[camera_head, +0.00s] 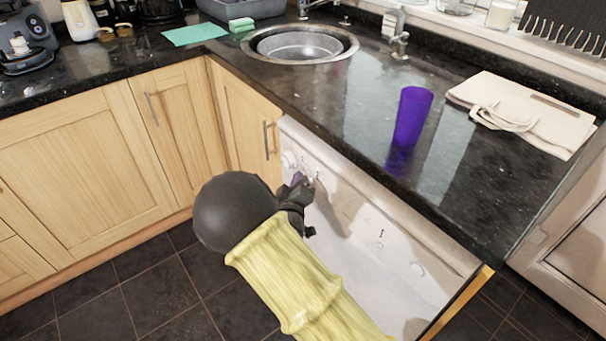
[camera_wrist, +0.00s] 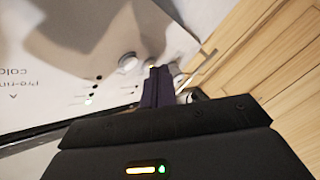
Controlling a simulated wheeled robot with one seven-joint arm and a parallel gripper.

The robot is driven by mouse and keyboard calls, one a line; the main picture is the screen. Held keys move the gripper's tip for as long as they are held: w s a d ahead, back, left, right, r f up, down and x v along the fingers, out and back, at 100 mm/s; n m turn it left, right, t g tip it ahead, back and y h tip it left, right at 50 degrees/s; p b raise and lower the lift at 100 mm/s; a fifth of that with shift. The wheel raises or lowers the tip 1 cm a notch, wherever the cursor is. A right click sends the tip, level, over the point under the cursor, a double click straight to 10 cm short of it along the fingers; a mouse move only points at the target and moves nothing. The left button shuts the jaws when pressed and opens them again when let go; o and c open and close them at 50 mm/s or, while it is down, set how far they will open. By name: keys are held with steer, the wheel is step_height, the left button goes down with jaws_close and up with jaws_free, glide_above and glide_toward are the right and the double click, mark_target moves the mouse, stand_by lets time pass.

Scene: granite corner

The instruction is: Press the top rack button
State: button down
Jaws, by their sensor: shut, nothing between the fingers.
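The white appliance (camera_head: 370,230) under the counter has a panel with small controls along its upper edge. A round pale button (camera_wrist: 127,58) is just left of my fingertips. No top rack label can be read. My gripper (camera_head: 304,182) is at the panel's upper left, right of a round knob (camera_head: 289,160). In the wrist view my gripper (camera_wrist: 157,70) is shut and empty, its tips at or close to the panel; contact cannot be told. The fingers hide part of the controls.
The dark counter (camera_head: 335,105) overhangs above the panel. A purple cup (camera_head: 412,117) and a folded pale bag (camera_head: 530,110) are on it. Wooden cabinets (camera_head: 165,130) adjoin at left. The sink (camera_head: 300,45) is behind. The tiled floor in front looks clear.

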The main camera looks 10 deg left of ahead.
steer(key=shift+s+a, duration=0.4)
steer(key=shift+s, duration=0.05)
steer(key=s+a+p, duration=0.1)
steer(key=s+a, duration=0.3)
steer(key=shift+s+p, duration=0.3)
stand_by(0.5)
stand_by(0.9)
